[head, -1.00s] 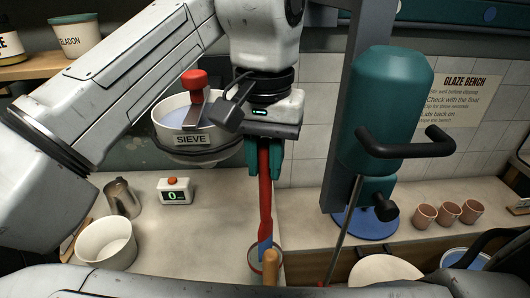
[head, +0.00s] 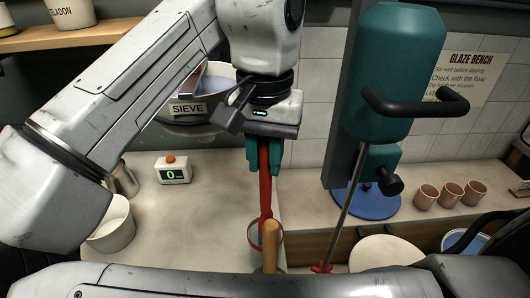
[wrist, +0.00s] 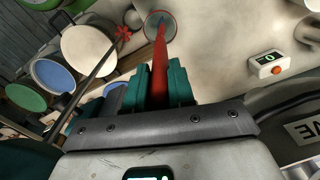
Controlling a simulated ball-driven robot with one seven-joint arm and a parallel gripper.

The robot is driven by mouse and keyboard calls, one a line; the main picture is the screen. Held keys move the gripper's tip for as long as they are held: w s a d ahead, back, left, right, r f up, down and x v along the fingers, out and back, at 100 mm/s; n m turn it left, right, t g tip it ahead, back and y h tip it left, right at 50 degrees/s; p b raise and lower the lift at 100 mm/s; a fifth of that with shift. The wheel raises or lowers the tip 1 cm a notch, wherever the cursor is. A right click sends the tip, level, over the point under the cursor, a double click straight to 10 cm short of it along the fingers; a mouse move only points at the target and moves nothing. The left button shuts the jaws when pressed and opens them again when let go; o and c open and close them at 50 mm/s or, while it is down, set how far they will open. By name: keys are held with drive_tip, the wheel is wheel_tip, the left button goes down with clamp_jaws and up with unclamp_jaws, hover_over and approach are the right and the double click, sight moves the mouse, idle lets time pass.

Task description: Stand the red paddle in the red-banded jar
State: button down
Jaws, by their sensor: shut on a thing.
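My gripper (head: 265,163) is shut on the red paddle (head: 265,190), which hangs upright below its teal fingers. That end overlaps the mouth of the round jar with a reddish rim (head: 281,231), at the bench's front. In the wrist view the paddle (wrist: 160,75) runs from between the fingers (wrist: 161,88) to within the jar's rim outline (wrist: 146,24). I cannot tell whether the tip is inside the jar or just above it. A wooden handle hides part of the jar in the head view.
The wooden handle (head: 270,250) stands close in front of the jar. A teal mixer (head: 395,75) with a long thin shaft stands to the right. A white pot (head: 112,228), a timer (head: 173,170) and a sieve (head: 187,108) are at left. Several pink cups (head: 450,195) stand at right.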

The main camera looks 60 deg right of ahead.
drive_tip(key=c, duration=0.9)
unclamp_jaws()
drive_tip(key=shift+r, duration=0.1)
wheel_tip(320, 180, up, 11)
drive_tip(key=shift+f, duration=0.2)
idle(0.4)
